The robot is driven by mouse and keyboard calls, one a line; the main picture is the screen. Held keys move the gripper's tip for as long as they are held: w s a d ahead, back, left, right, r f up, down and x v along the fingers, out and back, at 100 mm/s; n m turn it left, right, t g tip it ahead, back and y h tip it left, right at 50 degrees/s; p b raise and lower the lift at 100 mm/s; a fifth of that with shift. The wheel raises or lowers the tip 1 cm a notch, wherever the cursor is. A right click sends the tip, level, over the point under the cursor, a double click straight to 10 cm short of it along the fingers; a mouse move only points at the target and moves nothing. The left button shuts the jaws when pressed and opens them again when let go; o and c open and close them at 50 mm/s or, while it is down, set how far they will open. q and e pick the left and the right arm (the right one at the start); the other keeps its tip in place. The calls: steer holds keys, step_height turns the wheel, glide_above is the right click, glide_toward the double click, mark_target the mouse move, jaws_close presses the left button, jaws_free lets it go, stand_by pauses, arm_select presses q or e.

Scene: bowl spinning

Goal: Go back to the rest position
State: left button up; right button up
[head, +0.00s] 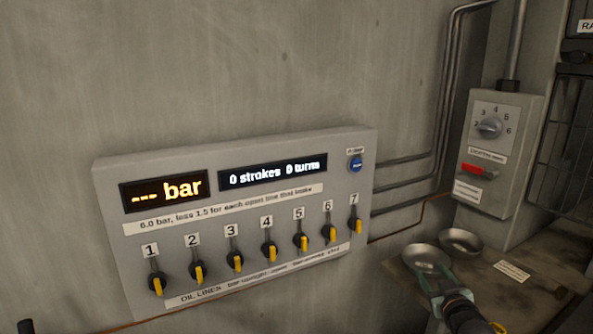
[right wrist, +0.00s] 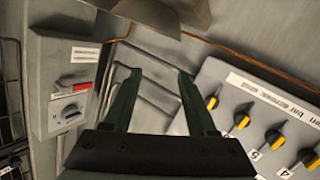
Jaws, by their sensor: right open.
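My right gripper (head: 434,276) is low at the right of the head view, in front of a metal bowl (head: 426,256). I cannot tell whether it touches the bowl. In the right wrist view its two green fingers (right wrist: 159,75) are apart, with nothing between them. A second metal bowl (head: 461,240) stands just behind the first on the bench. My left gripper does not show clearly; only a small dark shape is at the lower left edge.
A grey panel (head: 240,185) on the wall carries displays, a blue button (head: 355,163) and a row of yellow-handled valves (head: 269,251). A grey box (head: 495,155) with a dial and red switch (head: 478,170) is at right. Pipes run between them. The bench (head: 545,250) holds a label.

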steer(key=s+a+f+g+y, duration=0.1)
steer(key=s+a+f, duration=0.25)
steer(key=f, duration=0.25)
steer(key=s+a+f+g, duration=0.1)
steer(key=s+a+f, duration=0.1)
steer(key=s+f, duration=0.35)
steer(key=s+a+f+g+y, duration=0.1)
steer(key=s+a+f, duration=0.2)
steer(key=s, duration=0.6)
steer(key=s+a+f+g, duration=0.2)
steer(key=s+a+f, duration=0.2)
steer(key=s, duration=0.6)
steer(key=s+a+f+g+y, duration=0.1)
steer(key=s+a+f+g, duration=0.1)
steer(key=s+f, duration=0.5)
steer(key=s+a, duration=0.1)
steer(key=s, duration=0.2)
steer(key=shift+s+a+f+m+y, duration=0.15)
steer(key=shift+a+f+m+y, duration=0.15)
steer(key=shift+f, duration=0.05)
